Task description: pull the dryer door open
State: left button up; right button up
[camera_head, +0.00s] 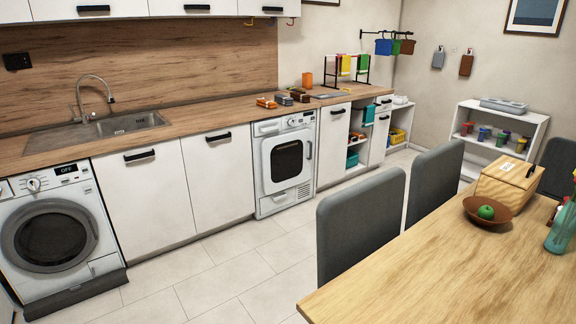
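The dryer (286,164) appears to be the white machine under the counter in the middle of the view, with a vent grille low on its front. Its door (287,161) has a dark rounded-square window and looks shut. An upright handle (309,150) shows at the door's right edge. A second white machine (60,236) with a round dark door, also shut, stands at the left and looks like a washer. Neither of my grippers is in view.
White cabinets (146,200) stand between the two machines under the wooden counter. Tiled floor (225,270) lies clear before the dryer. Grey chairs (360,225) and a wooden table (460,270) with a bowl (484,214) and box (508,180) fill the right side.

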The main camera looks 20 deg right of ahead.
aim_at(286, 158)
jog(key=i+j+u, duration=0.45)
jog(key=i, duration=0.25)
jog(key=i+j+z, duration=0.15)
jog(key=i, duration=0.4)
jog(key=i+j+z, duration=0.15)
jog(key=i, duration=0.35)
jog(key=i+j+z, duration=0.1)
jog(key=i+j, duration=0.2)
jog(key=i, duration=0.25)
jog(key=i+l+z, duration=0.25)
jog(key=i+z, duration=0.2)
jog(key=i+l+z, duration=0.1)
jog(key=i+z, duration=0.75)
jog(key=i+j+z, duration=0.3)
jog(key=i+z, duration=0.15)
jog(key=i+l+u, duration=0.35)
jog(key=i, duration=0.4)
jog(key=i+l+u, duration=0.35)
jog(key=i+l, duration=0.35)
jog(key=l, duration=0.1)
